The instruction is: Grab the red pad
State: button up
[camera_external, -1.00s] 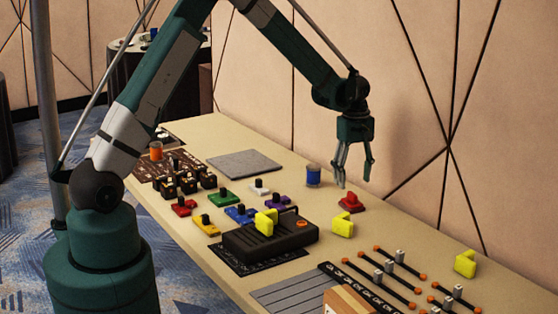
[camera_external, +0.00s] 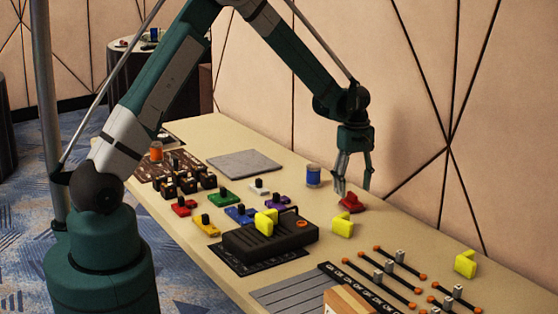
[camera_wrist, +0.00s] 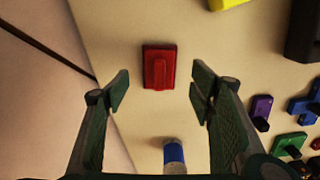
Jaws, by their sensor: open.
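The red pad (camera_external: 352,205) lies on the table near its wall-side edge, a flat red block with a raised bar on top. In the wrist view the red pad (camera_wrist: 159,66) sits ahead of the fingertips, roughly between their lines. My gripper (camera_external: 354,192) is open just above it, pointing down, with its fingertips partly in front of the pad. In the wrist view my gripper (camera_wrist: 158,90) shows both fingers spread wide with nothing between the tips.
A blue spool (camera_external: 313,175) stands left of the pad. A yellow block (camera_external: 343,225) is close in front of it. A black device (camera_external: 270,240) and several coloured knob pieces lie farther left. The wall (camera_external: 420,130) is just behind the table edge.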

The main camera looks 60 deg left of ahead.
aim_at(353, 193)
jog(key=shift+f+b, duration=0.55)
jog(key=shift+f, duration=2.05)
jog(key=c, duration=1)
